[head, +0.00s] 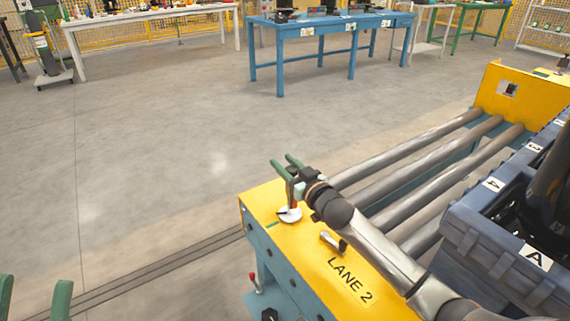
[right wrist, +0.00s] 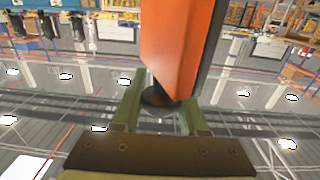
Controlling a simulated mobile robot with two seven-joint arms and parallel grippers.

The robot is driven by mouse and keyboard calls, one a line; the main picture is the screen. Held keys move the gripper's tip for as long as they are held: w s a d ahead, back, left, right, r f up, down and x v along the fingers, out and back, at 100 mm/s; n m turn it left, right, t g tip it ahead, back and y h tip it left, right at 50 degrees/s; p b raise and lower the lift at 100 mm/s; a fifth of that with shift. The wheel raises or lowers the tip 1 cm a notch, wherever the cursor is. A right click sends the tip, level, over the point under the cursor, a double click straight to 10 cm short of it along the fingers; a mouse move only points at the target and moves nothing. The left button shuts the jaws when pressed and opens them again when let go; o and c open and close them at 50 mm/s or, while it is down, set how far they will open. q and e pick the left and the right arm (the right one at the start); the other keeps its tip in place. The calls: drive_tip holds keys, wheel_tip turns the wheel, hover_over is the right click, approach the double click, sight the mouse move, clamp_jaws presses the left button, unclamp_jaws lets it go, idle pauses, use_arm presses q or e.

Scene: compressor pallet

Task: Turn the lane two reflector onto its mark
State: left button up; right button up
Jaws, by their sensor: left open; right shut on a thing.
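The lane two reflector stands on the yellow end plate (head: 310,270) marked LANE 2 in the head view. Its white round base (head: 288,215) and a sliver of red show below my right gripper (head: 285,168), which hides most of it. In the right wrist view the reflector is a large orange panel (right wrist: 175,50) with a dark round part at its lower end, between the green fingers of my right gripper (right wrist: 160,115). A short green mark (head: 272,225) lies on the plate beside the base. My left gripper (head: 34,298) is open and empty at the lower left, away from the plate.
A small metal cylinder fitting (head: 332,241) sits on the plate near the reflector. Grey rollers (head: 410,150) run back to another yellow end plate (head: 525,95). A dark blue crate (head: 500,255) with letter labels stands at the right. The floor left of the conveyor is clear.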

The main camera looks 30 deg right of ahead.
clamp_jaws()
use_arm(q)
drive_tip(key=shift+a+r+m+p, duration=0.2)
drive_tip(key=shift+r+m+p, duration=0.1)
drive_tip(key=shift+r+p, duration=1.4)
use_arm(e)
drive_tip(key=shift+s+a+r+n+g+y, duration=0.1)
drive_tip(key=shift+a+n+g+y, duration=0.25)
drive_tip(key=shift+n+y, duration=0.7)
drive_tip(key=shift+s+a+f+n+g+y, duration=0.15)
drive_tip(key=shift+n+g+y, duration=0.4)
drive_tip(key=shift+y, duration=0.85)
drive_tip(key=shift+w+a+r+n+g+y, duration=0.15)
drive_tip(key=shift+a+n+g+y, duration=0.2)
drive_tip(key=shift+n+y, duration=0.75)
drive_tip(key=shift+s+d, duration=0.1)
drive_tip(key=o, duration=0.7)
unclamp_jaws()
drive_tip(key=shift+d, duration=0.1)
drive_tip(key=shift+m, duration=0.3)
drive_tip(key=shift+d, duration=0.1)
